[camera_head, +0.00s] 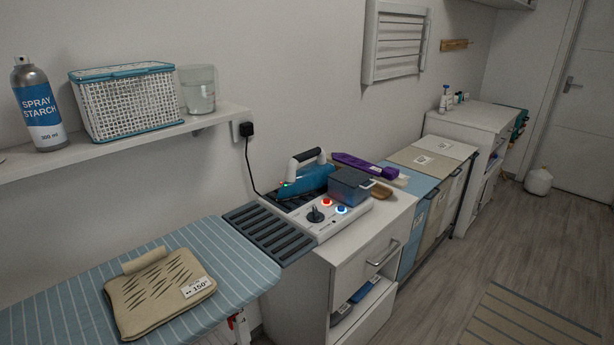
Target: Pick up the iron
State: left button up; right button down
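The iron (308,177) has a blue body and a white and dark handle. It stands on a white base unit (343,222) with a dark knob, a red button and a blue button. The base sits on a white cabinet (345,262), with a grey slatted rest (268,235) at its left. A small green and red light shows near the iron's left end. A dark grey box (350,186) stands close at the iron's right and may hide part of it. Neither of my grippers is in view.
An ironing board (240,270) with a beige pad (158,292) fills the lower left. A wall shelf (110,140) holds a spray starch can (38,106), a white basket (125,100) and a clear jug (198,90). A black cord (248,165) hangs behind the rest. Floor (440,290) is open at right.

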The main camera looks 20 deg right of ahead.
aim_at(312, 178)
jog(key=l+u, duration=0.15)
jog(key=u, duration=0.2)
jog(key=l+u, duration=0.2)
jog(key=u, duration=0.15)
jog(key=l+u, duration=0.35)
jog(key=l, duration=0.55)
jog(key=l+u, duration=0.1)
jog(key=l, duration=0.3)
jog(key=k+l, duration=0.15)
jog(key=l, duration=0.3)
jog(key=u, duration=0.05)
